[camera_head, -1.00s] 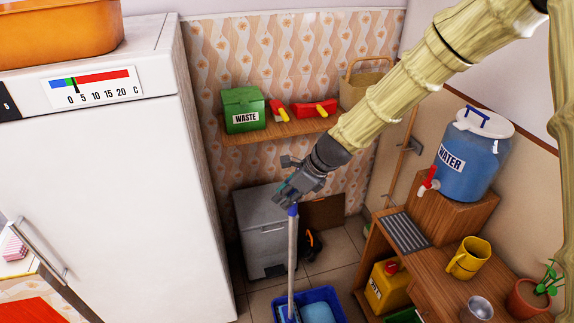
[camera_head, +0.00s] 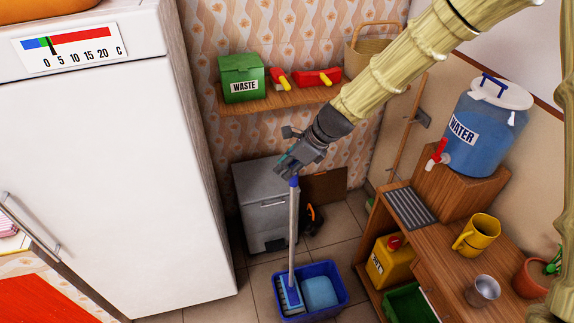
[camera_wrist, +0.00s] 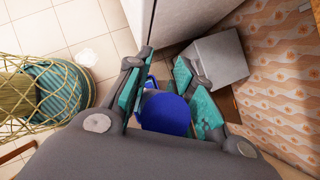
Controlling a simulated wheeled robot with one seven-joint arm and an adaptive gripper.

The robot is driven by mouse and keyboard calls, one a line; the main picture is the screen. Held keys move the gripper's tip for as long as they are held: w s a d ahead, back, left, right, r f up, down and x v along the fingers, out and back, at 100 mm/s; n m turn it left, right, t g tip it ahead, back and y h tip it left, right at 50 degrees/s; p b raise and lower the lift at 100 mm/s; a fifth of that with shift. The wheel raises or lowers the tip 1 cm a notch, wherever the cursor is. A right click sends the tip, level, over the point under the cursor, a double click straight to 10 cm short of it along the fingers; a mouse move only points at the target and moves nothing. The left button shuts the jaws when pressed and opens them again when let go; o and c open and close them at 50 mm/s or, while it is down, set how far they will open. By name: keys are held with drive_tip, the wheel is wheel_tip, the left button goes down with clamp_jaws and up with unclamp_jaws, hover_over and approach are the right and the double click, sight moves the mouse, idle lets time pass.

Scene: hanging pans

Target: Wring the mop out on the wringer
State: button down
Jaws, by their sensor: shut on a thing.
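The mop (camera_head: 293,235) stands nearly upright, with a pale handle and a blue top end. My gripper (camera_head: 291,172) is shut on the top of the handle. In the wrist view the blue handle end (camera_wrist: 166,113) sits between the teal finger pads of my gripper (camera_wrist: 167,98). The mop's blue and white head (camera_head: 289,294) is in the left part of a blue bucket (camera_head: 318,316) on the floor. A light blue block (camera_head: 320,292) fills the bucket's right part; I cannot tell if it is the wringer. Whether the head presses on anything is hidden.
A tall white fridge (camera_head: 100,170) stands left, a grey bin (camera_head: 262,215) behind the mop. A wooden bench (camera_head: 440,262) at right holds a water tank (camera_head: 484,128) and yellow mug (camera_head: 475,236). A wall shelf (camera_head: 275,103) holds a green waste box (camera_head: 242,80). A pale patch (camera_wrist: 88,52) lies on the floor tiles.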

drive_tip(key=shift+f+b, duration=0.85)
drive_tip(key=shift+f, duration=1.65)
drive_tip(key=c, duration=1.9)
unclamp_jaws()
clamp_jaws()
drive_tip(key=shift+s+f+b, duration=0.1)
drive_tip(key=shift+f+b, duration=0.2)
drive_tip(key=shift+f, duration=1.05)
